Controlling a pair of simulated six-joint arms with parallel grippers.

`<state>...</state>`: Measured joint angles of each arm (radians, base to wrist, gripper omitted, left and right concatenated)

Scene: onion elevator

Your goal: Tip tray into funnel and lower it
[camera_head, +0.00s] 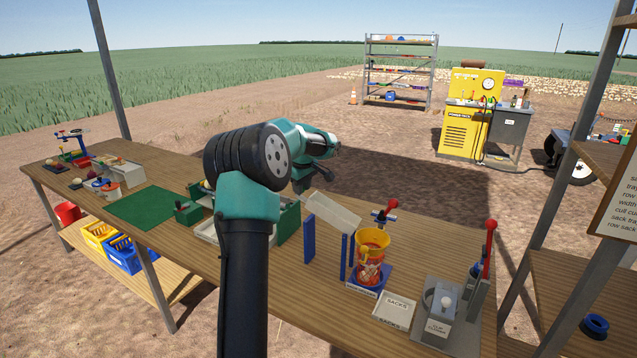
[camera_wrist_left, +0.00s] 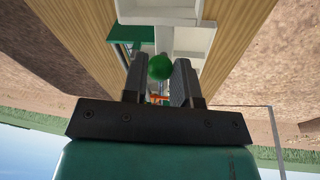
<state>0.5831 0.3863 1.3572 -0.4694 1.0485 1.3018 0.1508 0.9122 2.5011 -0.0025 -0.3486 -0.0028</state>
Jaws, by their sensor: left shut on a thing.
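My left gripper (camera_wrist_left: 160,85) is shut on a round green knob (camera_wrist_left: 160,66), seen between the fingers in the left wrist view. In the head view the left gripper (camera_head: 302,186) is partly hidden behind my own arm, over the green stand (camera_head: 290,220). A pale tray-like part (camera_head: 207,231) shows at the left of my arm; most of it is hidden. A pale sloping chute (camera_head: 333,212) stands on blue posts (camera_head: 309,238) to the right and slopes toward a red and yellow bag (camera_head: 371,256). I cannot tell the tray's tilt. My right gripper is out of view.
The bag stands in a blue holder (camera_head: 365,290) beside a red-handled clamp (camera_head: 391,205). A sacks tray (camera_head: 394,311) and a grey red-levered device (camera_head: 440,315) occupy the right end. A green mat (camera_head: 146,205) lies clear on the wooden bench (camera_head: 300,305).

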